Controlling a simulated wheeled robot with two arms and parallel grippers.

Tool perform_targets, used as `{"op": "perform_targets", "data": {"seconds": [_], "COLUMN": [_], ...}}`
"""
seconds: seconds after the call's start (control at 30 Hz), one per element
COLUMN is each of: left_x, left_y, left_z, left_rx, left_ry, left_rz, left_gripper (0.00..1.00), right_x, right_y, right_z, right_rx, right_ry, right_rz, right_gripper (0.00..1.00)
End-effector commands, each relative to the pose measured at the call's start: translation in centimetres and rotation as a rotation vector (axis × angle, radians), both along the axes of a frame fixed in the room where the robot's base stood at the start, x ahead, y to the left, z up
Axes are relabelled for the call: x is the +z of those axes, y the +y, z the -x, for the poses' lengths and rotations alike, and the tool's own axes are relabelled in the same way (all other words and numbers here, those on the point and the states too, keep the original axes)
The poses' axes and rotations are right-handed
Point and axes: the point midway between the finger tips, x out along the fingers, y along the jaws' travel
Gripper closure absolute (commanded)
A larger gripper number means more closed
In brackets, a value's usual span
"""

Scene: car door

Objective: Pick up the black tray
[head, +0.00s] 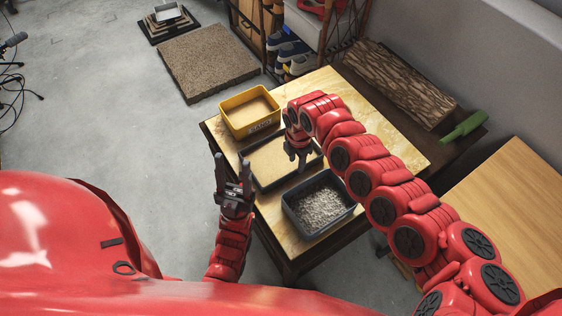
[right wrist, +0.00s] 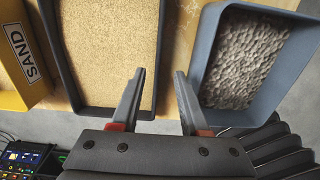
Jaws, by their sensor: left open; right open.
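The black tray (head: 250,172) is a shallow dark-walled tray of sand, in the middle of three containers on the table. In the right wrist view the black tray (right wrist: 58,50) fills the left centre. My right gripper (head: 303,160) is open over the tray's right side. In the right wrist view my right gripper (right wrist: 160,75) has its fingers apart, with the tray's right wall between them in the picture. Whether it touches cannot be told.
A yellow SAND bin (head: 248,129) stands behind the black tray. A blue-grey bin of gravel (head: 298,216) stands in front, with a narrow gap. A wooden log (head: 400,82) and a green-handled tool (head: 463,127) lie at the back right. The floor at left is mostly clear.

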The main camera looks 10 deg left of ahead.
Motion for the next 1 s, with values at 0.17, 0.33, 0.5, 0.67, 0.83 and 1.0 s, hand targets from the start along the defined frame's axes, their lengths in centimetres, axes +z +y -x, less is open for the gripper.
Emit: {"op": "perform_targets", "data": {"seconds": [0.17, 0.33, 0.5, 0.67, 0.83, 1.0], "left_x": [0.7, 1.4, 1.6, 1.6, 1.6, 1.6], "left_y": [0.0, 0.0, 0.0, 0.0, 0.0, 0.0], "left_z": [0.0, 0.0, 0.0, 0.0, 0.0, 0.0], "left_rx": [0.000, 0.000, 0.000, 0.000, 0.000, 0.000], "left_ry": [0.000, 0.000, 0.000, 0.000, 0.000, 0.000], "left_rz": [0.000, 0.000, 0.000, 0.000, 0.000, 0.000], "left_gripper": [0.50, 0.50, 0.50, 0.50, 0.50, 0.50], "right_x": [-0.8, -2.5, -4.8, -5.8, -5.9, -5.9], "right_y": [0.2, 0.4, 0.6, 0.5, 0.5, 0.5], "right_z": [0.1, 0.3, 0.1, 0.0, -0.1, 0.0], "right_rx": [0.001, 0.002, 0.001, 0.001, 0.000, 0.000], "right_ry": [0.001, 0.005, 0.003, -0.001, -0.001, -0.001], "right_rz": [-0.002, 0.001, 0.000, -0.001, -0.001, -0.001], "right_gripper": [0.55, 0.55, 0.55, 0.55, 0.55, 0.73]}}
